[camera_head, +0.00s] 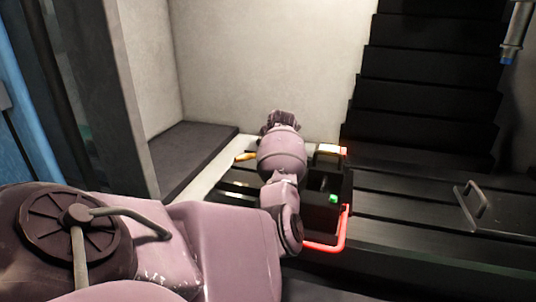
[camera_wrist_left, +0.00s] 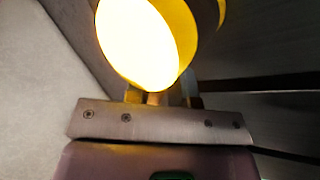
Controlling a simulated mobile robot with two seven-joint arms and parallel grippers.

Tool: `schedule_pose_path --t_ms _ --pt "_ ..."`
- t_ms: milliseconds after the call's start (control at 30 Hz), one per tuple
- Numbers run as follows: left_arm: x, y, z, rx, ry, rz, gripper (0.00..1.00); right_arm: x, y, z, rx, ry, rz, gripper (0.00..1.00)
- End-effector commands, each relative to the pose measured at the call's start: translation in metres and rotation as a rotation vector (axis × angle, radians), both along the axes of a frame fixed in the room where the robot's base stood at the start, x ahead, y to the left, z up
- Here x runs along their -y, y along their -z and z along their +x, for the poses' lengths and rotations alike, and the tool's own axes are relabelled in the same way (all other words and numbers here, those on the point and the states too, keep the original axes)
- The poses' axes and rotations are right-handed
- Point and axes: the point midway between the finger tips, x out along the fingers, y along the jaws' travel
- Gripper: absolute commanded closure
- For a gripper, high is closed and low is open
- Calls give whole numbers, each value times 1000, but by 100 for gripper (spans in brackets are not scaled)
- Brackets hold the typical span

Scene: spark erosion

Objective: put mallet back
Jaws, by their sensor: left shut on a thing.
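The mallet shows in the left wrist view as a large bright yellow, round-ended head (camera_wrist_left: 145,42), close to the camera. A short tan piece, seemingly its handle, sits between the fingers of my left gripper (camera_wrist_left: 160,98), which is shut on it. In the head view my left arm reaches from the left to the middle, and its wrist hides the fingers and most of what they hold. A small yellow-orange piece (camera_head: 245,156) shows left of the wrist; I cannot tell whether it belongs to the mallet. My right gripper is not in view.
Right of the wrist stands a black box-like holder (camera_head: 322,182) with a green part, a pale-topped block (camera_head: 329,149) and a red glowing edge (camera_head: 330,246). A metal handle (camera_head: 474,204) stands on the dark slatted surface at right. A pale wall (camera_head: 270,60) rises behind.

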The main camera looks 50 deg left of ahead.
Motion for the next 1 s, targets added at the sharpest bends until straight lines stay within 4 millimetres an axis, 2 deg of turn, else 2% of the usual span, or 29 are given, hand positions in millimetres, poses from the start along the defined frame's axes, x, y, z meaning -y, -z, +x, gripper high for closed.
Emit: schedule_pose_path --t_ms 433,467,600,633,1000 --pt "0 5 1 5 -1 3 100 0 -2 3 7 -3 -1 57" --pt "0 6 0 3 -1 1 76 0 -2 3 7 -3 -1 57" --pt "0 6 0 3 -1 1 55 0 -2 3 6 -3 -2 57" --pt "0 6 0 3 -1 1 52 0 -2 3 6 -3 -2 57" --pt "2 1 0 4 0 1 52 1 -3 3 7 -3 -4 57"
